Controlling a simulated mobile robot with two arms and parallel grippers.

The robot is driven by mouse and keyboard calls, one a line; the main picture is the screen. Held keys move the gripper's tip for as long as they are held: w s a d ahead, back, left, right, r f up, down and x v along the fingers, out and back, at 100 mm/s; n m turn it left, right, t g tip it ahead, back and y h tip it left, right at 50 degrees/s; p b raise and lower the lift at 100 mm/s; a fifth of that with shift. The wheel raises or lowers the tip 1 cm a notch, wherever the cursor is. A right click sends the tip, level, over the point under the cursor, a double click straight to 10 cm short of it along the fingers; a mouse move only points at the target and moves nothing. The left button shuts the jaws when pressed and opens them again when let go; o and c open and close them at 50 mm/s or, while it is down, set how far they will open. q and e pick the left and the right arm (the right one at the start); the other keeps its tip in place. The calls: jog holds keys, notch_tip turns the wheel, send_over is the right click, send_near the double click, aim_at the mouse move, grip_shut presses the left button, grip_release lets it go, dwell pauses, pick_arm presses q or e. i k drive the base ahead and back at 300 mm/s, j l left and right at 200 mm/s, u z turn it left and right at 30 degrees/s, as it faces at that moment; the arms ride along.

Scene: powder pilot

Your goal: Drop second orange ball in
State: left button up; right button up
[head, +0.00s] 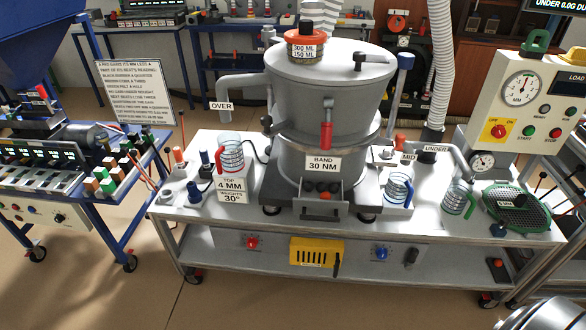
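No loose orange ball can be made out with certainty. The large grey sieve machine (330,90) stands in the middle of the bench, labelled "BAND 30 NM". A jar with an orange collar and a black top (305,45) sits on its lid, labelled "300 ML 150 ML". Orange-topped pieces stand at the left (178,155) and right (400,139) of the machine. The inside of the machine is hidden. Neither of my grippers is in view.
Clear measuring jugs stand on the bench at left (230,155), right (398,188) and far right (457,199). A green-rimmed mesh disc (516,208) lies at the right end. A control box with a gauge (525,105) stands behind it. A blue cart (75,180) is left.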

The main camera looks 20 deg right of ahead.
aim_at(498, 262)
jog(key=z, duration=2.5)
jog(key=i+l, duration=0.15)
jog(key=l+u, duration=0.05)
